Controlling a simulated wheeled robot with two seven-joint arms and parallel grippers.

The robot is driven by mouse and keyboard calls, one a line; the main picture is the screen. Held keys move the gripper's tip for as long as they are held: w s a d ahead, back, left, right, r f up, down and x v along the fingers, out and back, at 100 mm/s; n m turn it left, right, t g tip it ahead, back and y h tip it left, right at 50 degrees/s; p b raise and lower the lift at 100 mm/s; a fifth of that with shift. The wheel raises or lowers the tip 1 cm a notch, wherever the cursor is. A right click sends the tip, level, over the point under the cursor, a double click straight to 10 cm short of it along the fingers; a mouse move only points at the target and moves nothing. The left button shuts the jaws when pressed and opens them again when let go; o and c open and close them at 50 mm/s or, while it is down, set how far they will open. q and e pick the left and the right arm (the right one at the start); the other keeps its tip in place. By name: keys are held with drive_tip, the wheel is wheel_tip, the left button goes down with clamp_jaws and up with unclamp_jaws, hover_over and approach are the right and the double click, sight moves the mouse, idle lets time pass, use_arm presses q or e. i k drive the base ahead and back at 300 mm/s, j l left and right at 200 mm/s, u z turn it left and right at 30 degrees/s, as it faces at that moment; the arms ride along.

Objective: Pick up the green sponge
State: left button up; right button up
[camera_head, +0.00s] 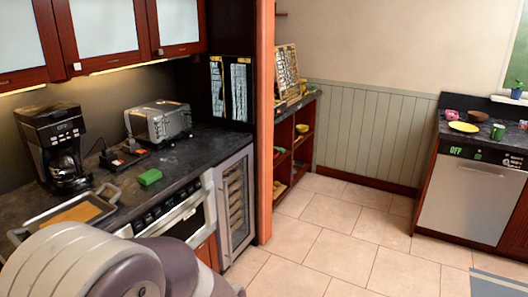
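The green sponge (150,177) lies on the dark countertop (191,150), left of the picture's middle. It sits between the tray and the toaster, close to the counter's front edge. Nothing covers it. Part of my own arm fills the lower left corner, in front of the counter and well short of the sponge. Neither gripper's fingers show in this view.
A tray (112,193) with handles lies left of the sponge. A coffee maker (54,147) and a silver toaster (158,122) stand behind. An oven front (178,218) is below the counter. Tiled floor (335,250) is open to the right.

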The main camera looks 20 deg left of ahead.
sight(147, 178)
drive_tip(key=i+u, duration=0.1)
drive_tip(key=i, duration=0.35)
drive_tip(key=i+l+u, duration=0.15)
drive_tip(key=i, duration=0.35)
drive_tip(key=i+l+u, duration=0.1)
drive_tip(key=i, duration=0.35)
